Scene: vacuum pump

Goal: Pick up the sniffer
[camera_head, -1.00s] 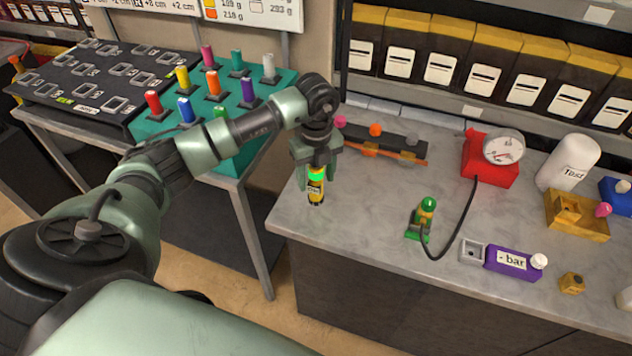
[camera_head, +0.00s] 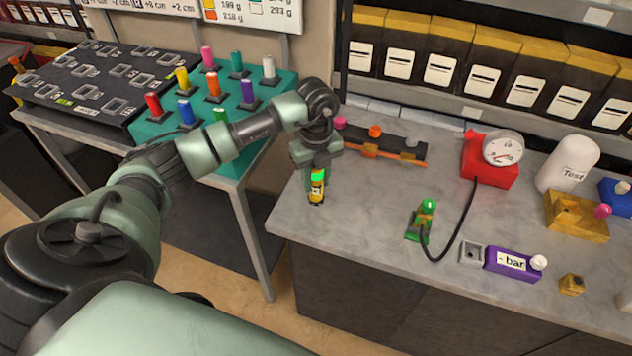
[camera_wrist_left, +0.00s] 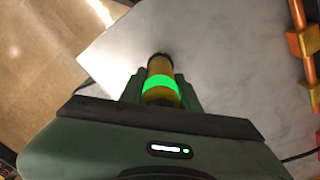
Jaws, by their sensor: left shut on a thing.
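The sniffer (camera_head: 316,191) is a small yellow cylinder with a bright green glowing band and a dark tip. It points downward at the left end of the grey worktop. My left gripper (camera_head: 317,174) is shut on its upper part. In the left wrist view the sniffer (camera_wrist_left: 161,78) sits between the two green fingers of the gripper (camera_wrist_left: 160,92), its dark tip facing away from the wrist. I cannot tell whether the tip touches the worktop. My right gripper is not in view.
The worktop (camera_head: 370,220) is clear around the sniffer. A dark rack (camera_head: 385,140) with coloured knobs stands behind it. To the right are a green pump part (camera_head: 421,222), a red gauge box (camera_head: 490,170) and a purple "- bar" block (camera_head: 512,262). A teal peg board (camera_head: 262,95) is left.

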